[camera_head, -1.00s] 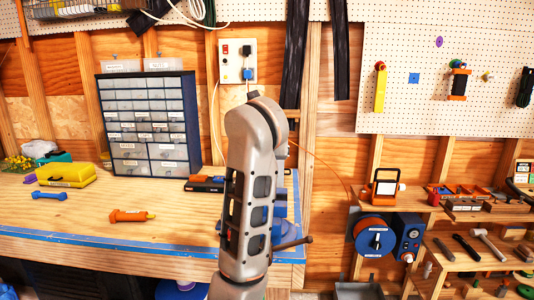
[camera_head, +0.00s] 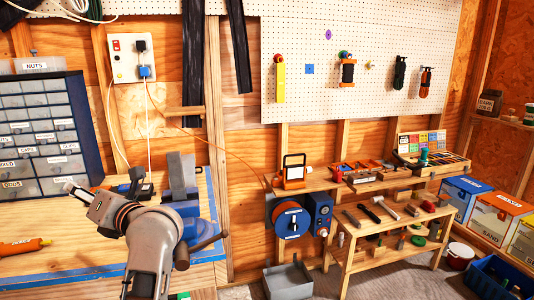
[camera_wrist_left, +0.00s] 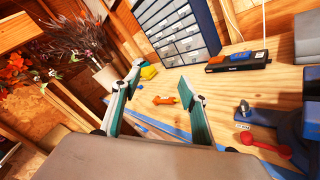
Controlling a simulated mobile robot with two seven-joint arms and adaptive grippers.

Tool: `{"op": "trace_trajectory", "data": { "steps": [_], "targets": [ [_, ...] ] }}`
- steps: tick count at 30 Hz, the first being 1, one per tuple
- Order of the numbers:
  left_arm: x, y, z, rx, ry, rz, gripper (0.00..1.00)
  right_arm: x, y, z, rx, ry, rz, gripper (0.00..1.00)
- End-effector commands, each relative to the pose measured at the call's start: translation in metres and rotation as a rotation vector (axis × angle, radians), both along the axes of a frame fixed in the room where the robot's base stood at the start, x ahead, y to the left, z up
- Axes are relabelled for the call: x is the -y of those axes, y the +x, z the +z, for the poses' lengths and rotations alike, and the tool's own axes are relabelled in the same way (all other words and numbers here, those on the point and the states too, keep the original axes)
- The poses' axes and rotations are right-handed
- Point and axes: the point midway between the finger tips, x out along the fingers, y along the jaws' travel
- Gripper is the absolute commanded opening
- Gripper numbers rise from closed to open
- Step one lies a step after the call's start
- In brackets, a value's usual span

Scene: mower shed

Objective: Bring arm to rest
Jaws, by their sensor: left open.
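My left gripper (camera_wrist_left: 161,75) shows in the left wrist view with its two teal-lined fingers wide apart and nothing between them. It points out over the wooden workbench (camera_wrist_left: 250,85), with the bench surface visible past the fingertips. In the head view my arm rises from the bottom left and bends left above the bench; its fingers cannot be made out there. My right gripper is in neither view.
On the bench are a drawer cabinet (camera_head: 40,130), a blue vise (camera_head: 180,190), an orange tool (camera_head: 22,246) and a power strip (camera_wrist_left: 237,62). Right stand a low tool shelf (camera_head: 375,235), a blue-orange reel (camera_head: 290,220) and a grey bin (camera_head: 287,280).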

Motion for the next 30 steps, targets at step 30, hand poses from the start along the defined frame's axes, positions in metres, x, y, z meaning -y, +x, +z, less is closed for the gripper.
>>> {"op": "trace_trajectory", "data": {
  "steps": [30],
  "targets": [
    [0.213,-0.174,-0.441,-1.195,2.230,-0.968,0.44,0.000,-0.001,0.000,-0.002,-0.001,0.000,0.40]
  ]
}}
